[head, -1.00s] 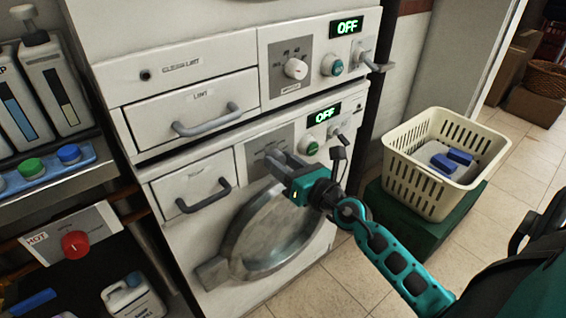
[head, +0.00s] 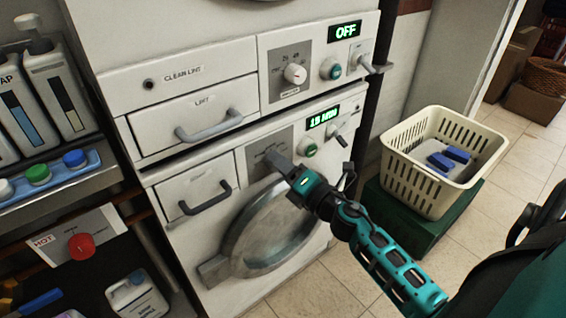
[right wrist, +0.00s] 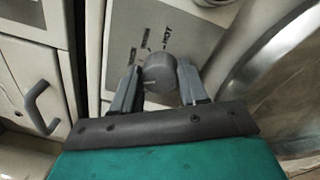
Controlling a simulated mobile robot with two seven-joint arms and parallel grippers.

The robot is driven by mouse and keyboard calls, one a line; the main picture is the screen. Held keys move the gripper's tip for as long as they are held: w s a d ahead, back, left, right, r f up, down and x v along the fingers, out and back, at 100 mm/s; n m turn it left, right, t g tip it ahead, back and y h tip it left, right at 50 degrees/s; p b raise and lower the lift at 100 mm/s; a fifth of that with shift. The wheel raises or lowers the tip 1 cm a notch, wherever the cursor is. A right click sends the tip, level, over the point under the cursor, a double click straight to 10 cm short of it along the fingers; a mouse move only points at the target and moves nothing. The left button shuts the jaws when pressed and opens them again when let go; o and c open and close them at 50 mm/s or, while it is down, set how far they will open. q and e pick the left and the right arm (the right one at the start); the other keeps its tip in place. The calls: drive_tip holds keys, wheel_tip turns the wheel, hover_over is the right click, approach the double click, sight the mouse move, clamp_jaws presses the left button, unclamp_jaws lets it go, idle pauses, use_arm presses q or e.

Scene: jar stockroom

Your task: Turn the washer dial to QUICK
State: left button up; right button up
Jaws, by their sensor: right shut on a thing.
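The washer is the lower white machine with a round glass door (head: 270,232). Its green display (head: 322,117) is lit with a time in MIN; the digits are blurred. Its grey dial panel (head: 256,152) is left of the display. My right gripper (head: 275,165) reaches this panel and hides the dial in the head view. In the right wrist view the round grey dial (right wrist: 160,70) sits between the fingers of the right gripper (right wrist: 158,88), shut on it. A label HOT shows up and right of the dial; other labels are too blurred to read. My left gripper is not in view.
A second unit above has its own white dial (head: 295,74) and an OFF display (head: 345,32). A cream basket (head: 405,175) with blue-topped things stands on a green box at right. Drawer handles (head: 207,198) protrude left of the panel. A red knob (head: 81,247) is on the left shelf.

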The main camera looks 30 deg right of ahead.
drive_tip(key=m+p, duration=0.2)
drive_tip(key=m, duration=0.3)
drive_tip(key=shift+f+m, duration=0.1)
drive_tip(key=shift+m, duration=0.3)
idle(0.4)
drive_tip(key=o, duration=1.1)
drive_tip(key=shift+c, duration=0.2)
drive_tip(key=s+d, duration=0.1)
drive_tip(key=s, duration=1.2)
drive_tip(key=shift+f, duration=0.3)
drive_tip(key=shift+w, duration=0.1)
